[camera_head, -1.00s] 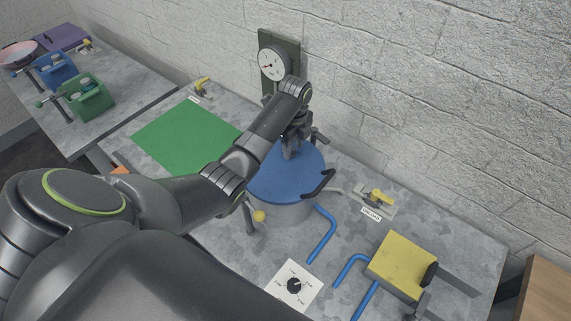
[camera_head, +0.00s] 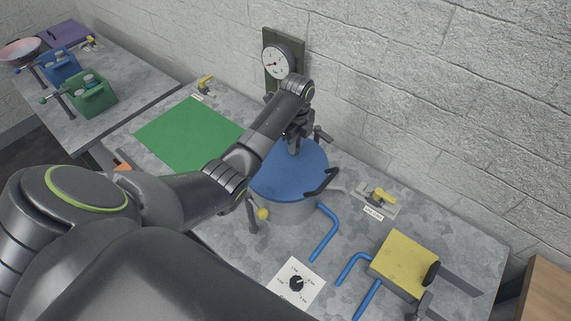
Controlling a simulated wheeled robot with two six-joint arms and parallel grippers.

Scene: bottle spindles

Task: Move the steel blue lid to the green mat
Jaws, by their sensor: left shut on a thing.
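The steel blue lid (camera_head: 283,174) sits on a round grey pot on the grey metal bench, right of the green mat. The green mat (camera_head: 188,132) lies flat and bare on the same bench. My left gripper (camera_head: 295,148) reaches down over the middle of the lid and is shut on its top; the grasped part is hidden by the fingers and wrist. I cannot tell a gap between lid and pot. My right gripper does not show.
A dial gauge (camera_head: 277,62) stands on a dark panel behind the pot. A yellow block (camera_head: 403,264), blue pipes (camera_head: 325,236) and a white knob plate (camera_head: 296,283) lie to the right and front. A yellow-handled valve (camera_head: 378,196) is right of the pot.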

